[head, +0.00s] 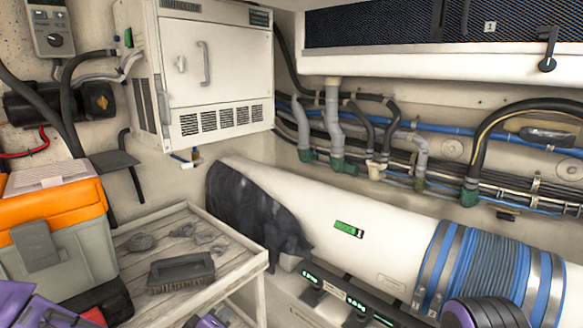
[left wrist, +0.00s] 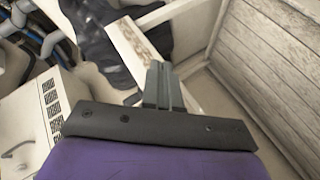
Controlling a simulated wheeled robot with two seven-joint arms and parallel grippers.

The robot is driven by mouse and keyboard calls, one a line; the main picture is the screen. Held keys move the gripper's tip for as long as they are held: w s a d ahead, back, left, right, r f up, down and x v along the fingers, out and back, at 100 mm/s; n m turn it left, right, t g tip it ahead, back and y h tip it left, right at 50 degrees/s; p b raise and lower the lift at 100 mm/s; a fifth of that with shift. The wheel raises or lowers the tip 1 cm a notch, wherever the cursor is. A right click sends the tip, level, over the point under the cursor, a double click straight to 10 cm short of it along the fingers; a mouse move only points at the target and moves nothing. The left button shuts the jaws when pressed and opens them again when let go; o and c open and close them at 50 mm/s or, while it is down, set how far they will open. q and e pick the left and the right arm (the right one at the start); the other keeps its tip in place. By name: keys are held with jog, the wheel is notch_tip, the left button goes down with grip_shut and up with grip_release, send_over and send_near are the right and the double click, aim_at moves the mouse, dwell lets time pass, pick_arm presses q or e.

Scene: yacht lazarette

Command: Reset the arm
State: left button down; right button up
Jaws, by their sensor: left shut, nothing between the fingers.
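My left gripper (left wrist: 158,84) shows in the left wrist view, its two grey fingers pressed together with nothing between them. Behind the fingers in that view are a pale wooden edge and a dark draped cloth (left wrist: 112,32). My right gripper is not in view; a dark round part with purple rings at the bottom right looks like my right arm.
A wooden table (head: 240,262) holds a brush (head: 181,270) and several grey lumps. An orange-and-grey toolbox (head: 60,235) stands at left. A white cabinet (head: 212,75) hangs above. A large white cylinder (head: 385,240) with a dark cloth (head: 250,212) lies at right, below hoses.

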pick_arm(q)
jog(key=s+a+f+g+y, duration=0.2)
jog(key=s+a+f+g, duration=0.25)
jog(key=s+f, duration=0.65)
jog(key=s+a+f+m+g+y, duration=0.1)
jog(key=s+a+f, duration=0.4)
jog(key=s, duration=0.5)
jog(key=s+a+f+m+g+y, duration=0.2)
jog(key=s+a+f+g, duration=0.2)
jog(key=s+f, duration=0.6)
jog(key=shift+s+a+y, duration=0.3)
jog(key=shift+s+a, duration=0.2)
jog(key=shift+s, duration=0.1)
